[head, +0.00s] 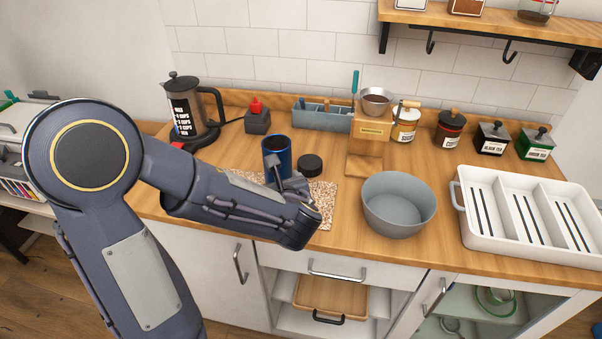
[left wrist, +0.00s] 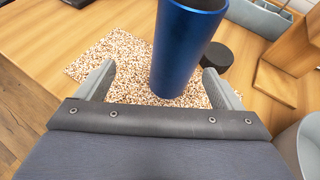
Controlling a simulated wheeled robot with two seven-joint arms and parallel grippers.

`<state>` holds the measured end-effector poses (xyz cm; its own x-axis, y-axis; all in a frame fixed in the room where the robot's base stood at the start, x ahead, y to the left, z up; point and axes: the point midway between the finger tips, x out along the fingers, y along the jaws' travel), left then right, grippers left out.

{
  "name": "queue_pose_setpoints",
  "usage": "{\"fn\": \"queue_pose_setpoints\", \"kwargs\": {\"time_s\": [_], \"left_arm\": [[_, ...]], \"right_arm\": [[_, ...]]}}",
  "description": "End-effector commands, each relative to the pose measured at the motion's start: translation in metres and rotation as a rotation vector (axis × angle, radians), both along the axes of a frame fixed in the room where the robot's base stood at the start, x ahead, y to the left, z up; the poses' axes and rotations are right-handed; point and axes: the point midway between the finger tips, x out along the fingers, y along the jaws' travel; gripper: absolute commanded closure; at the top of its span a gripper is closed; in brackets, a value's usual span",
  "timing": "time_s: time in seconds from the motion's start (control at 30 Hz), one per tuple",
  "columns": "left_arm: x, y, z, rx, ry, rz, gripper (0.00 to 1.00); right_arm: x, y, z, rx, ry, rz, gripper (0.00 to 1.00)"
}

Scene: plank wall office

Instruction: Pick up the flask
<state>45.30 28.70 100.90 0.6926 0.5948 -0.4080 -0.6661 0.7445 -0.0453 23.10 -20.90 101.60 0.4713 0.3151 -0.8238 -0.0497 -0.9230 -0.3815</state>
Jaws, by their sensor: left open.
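The flask (head: 277,154) is a dark blue open-topped cylinder standing upright on a speckled mat (head: 324,200) on the wooden counter. It also shows in the left wrist view (left wrist: 182,50). My left gripper (left wrist: 160,85) is open, with one finger on each side of the flask's lower part and gaps to both. In the head view my left forearm and gripper (head: 290,187) hide the flask's lower part. A round black lid (head: 310,165) lies to the right of the flask, also seen in the left wrist view (left wrist: 216,57). My right gripper is not in view.
A grey bowl (head: 398,204) stands right of the mat, and a white divided tray (head: 527,217) farther right. Behind are a wooden stand (head: 370,133) with a metal cup, a grey organizer (head: 322,117), and a coffee press (head: 190,108) at back left.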

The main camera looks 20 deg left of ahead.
Motion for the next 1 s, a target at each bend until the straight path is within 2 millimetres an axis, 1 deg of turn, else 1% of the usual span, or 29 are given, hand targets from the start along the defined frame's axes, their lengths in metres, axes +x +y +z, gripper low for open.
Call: {"fn": "queue_pose_setpoints", "kwargs": {"time_s": [0.07, 0.17, 0.47, 0.6, 0.7, 0.8, 1.0], "left_arm": [[0.008, -0.007, 0.0, 0.039, 0.005, -0.046, 0.12], [0.015, -0.007, -0.001, 0.059, 0.006, -0.067, 0.12], [0.039, 0.011, -0.017, 0.058, 0.009, -0.065, 0.12], [0.055, 0.022, -0.028, 0.057, 0.009, -0.064, 0.12], [0.064, 0.028, -0.032, 0.057, 0.007, -0.065, 0.12], [0.067, 0.031, -0.034, 0.057, 0.005, -0.066, 0.12], [0.068, 0.031, -0.035, 0.056, 0.005, -0.067, 0.12]], "right_arm": [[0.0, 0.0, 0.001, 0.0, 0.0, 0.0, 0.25], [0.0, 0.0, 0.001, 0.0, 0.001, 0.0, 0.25], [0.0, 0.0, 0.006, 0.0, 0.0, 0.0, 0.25], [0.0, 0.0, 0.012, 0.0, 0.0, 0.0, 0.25], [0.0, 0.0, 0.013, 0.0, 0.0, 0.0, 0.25], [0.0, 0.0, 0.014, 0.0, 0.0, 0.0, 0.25], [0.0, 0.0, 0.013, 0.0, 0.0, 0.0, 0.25]]}}
